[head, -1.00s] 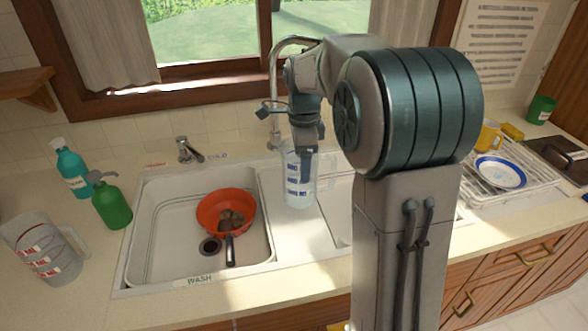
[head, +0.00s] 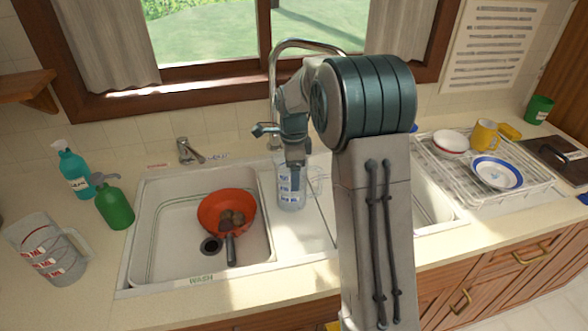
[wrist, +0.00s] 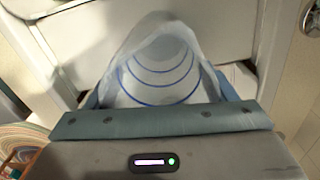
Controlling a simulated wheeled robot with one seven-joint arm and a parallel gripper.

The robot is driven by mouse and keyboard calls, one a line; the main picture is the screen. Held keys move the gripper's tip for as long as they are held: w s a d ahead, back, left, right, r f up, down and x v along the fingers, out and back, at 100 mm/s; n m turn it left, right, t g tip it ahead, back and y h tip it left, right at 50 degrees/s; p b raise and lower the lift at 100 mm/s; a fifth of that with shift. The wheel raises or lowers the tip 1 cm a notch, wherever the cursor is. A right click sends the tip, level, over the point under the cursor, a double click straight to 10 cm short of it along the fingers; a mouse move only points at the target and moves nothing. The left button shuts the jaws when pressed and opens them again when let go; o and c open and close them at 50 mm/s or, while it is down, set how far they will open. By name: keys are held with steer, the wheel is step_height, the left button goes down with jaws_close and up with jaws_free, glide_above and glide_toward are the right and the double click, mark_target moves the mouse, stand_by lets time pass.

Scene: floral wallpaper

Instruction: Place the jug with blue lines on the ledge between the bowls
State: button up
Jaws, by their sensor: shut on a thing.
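The clear jug with blue lines (head: 291,198) is upright in my gripper (head: 293,172), over the white ledge (head: 302,236) between the two sink bowls. Its handle points right. I cannot tell whether its base touches the ledge. In the wrist view, the jug (wrist: 160,72) shows blue rings on its inside, with the gripper's blue fingers (wrist: 160,98) on either side of it. The left sink bowl (head: 160,245) is in clear view. The right sink bowl (head: 432,205) is mostly hidden behind my arm.
An orange colander (head: 211,208) with brown lumps sits in the left bowl. A jug with red lines (head: 46,250), a green bottle (head: 114,205) and a teal bottle (head: 75,172) stand at left. The tap (head: 274,95) rises behind my gripper. A dish rack (head: 455,182) is at right.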

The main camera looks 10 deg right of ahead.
steer(key=shift+f, duration=0.1)
steer(key=shift+f, duration=0.15)
steer(key=o, duration=1.3)
step_height(320, 180, up, 12)
steer(key=s+r+n, duration=0.2)
steer(key=s+n, duration=0.3)
steer(key=s, duration=0.2)
steer(key=s+f+n+t, duration=0.1)
steer(key=s+f+n, duration=0.1)
steer(key=s+n, duration=0.3)
steer(key=s+f+n+t, duration=0.1)
steer(key=s+n, duration=0.3)
steer(key=s, duration=0.5)
steer(key=s+f+n+t, duration=0.1)
steer(key=s+f+n, duration=0.1)
steer(key=s+n, duration=0.3)
steer(key=shift+s+a+f+n, duration=0.15)
steer(key=shift+s+f, duration=0.05)
steer(key=shift+s, duration=0.55)
steer(key=shift+s+a+f+n, duration=0.15)
steer(key=shift+s+f, duration=0.05)
steer(key=shift+s, duration=0.55)
